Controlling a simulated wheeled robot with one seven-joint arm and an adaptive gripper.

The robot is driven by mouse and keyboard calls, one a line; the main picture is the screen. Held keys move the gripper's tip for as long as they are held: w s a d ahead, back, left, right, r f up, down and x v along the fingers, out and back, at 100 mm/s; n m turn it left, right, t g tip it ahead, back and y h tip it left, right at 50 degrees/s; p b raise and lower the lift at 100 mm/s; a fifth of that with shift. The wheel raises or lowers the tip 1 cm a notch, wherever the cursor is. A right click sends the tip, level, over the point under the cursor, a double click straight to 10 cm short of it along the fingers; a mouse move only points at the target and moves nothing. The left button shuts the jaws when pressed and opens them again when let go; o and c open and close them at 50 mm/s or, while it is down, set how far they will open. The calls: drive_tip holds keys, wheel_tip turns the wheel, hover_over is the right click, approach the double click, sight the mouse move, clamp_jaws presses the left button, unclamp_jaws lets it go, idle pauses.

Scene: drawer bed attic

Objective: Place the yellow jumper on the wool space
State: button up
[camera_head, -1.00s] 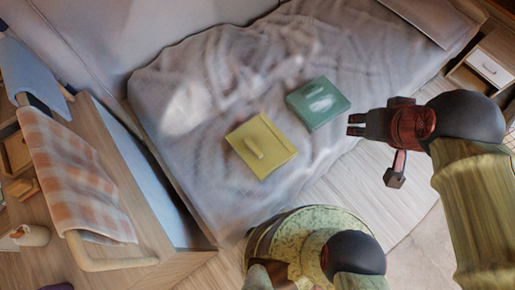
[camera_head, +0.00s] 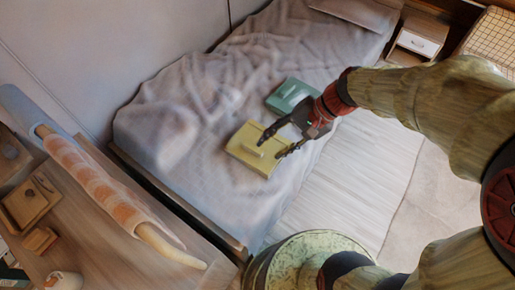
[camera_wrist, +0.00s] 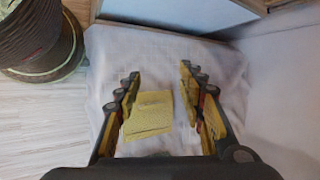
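The yellow jumper (camera_head: 246,150) lies as a flat folded rectangle on the bed, with a small raised strip on top. My gripper (camera_head: 269,149) is open just above its right part, fingers pointing towards it. In the wrist view the jumper (camera_wrist: 148,116) shows between the two spread fingers of my gripper (camera_wrist: 160,71), nearer the left finger. I see no contact. I cannot pick out the wool space in these frames.
A green folded item (camera_head: 290,95) lies on the grey bed (camera_head: 190,165) behind the jumper, close to my wrist. A wooden unit (camera_head: 115,245) with a checked cloth (camera_head: 95,180) stands at left. A nightstand (camera_head: 418,43) is at back right. Floor beside the bed is clear.

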drive_tip(key=w+a+f+m+y, duration=0.4)
drive_tip(key=w+f+m, duration=0.1)
drive_tip(key=w+f, duration=0.25)
drive_tip(key=m+t, duration=0.9)
drive_tip(key=m, duration=0.5)
approach(255, 149)
drive_tip(key=shift+w+a+f, duration=0.5)
drive_tip(key=shift+w+f, duration=0.15)
drive_tip(key=shift+f, duration=0.25)
drive_tip(key=shift+w+a+f+m, duration=0.15)
drive_tip(key=shift+a+f+m, duration=0.05)
drive_tip(key=shift+m, duration=0.1)
drive_tip(key=shift+b+x, duration=0.45)
drive_tip(key=shift+x, duration=0.45)
drive_tip(key=w+a, duration=0.1)
drive_tip(key=w+a+b, duration=0.1)
drive_tip(key=a, duration=0.1)
drive_tip(key=shift+w+a+b, duration=0.2)
drive_tip(key=shift+a+b, duration=0.05)
drive_tip(key=shift+b, duration=0.05)
drive_tip(key=shift+w+a+f, duration=0.2)
drive_tip(key=shift+w+a, duration=0.2)
drive_tip(key=shift+a, duration=0.05)
drive_tip(key=shift+c, duration=1.3)
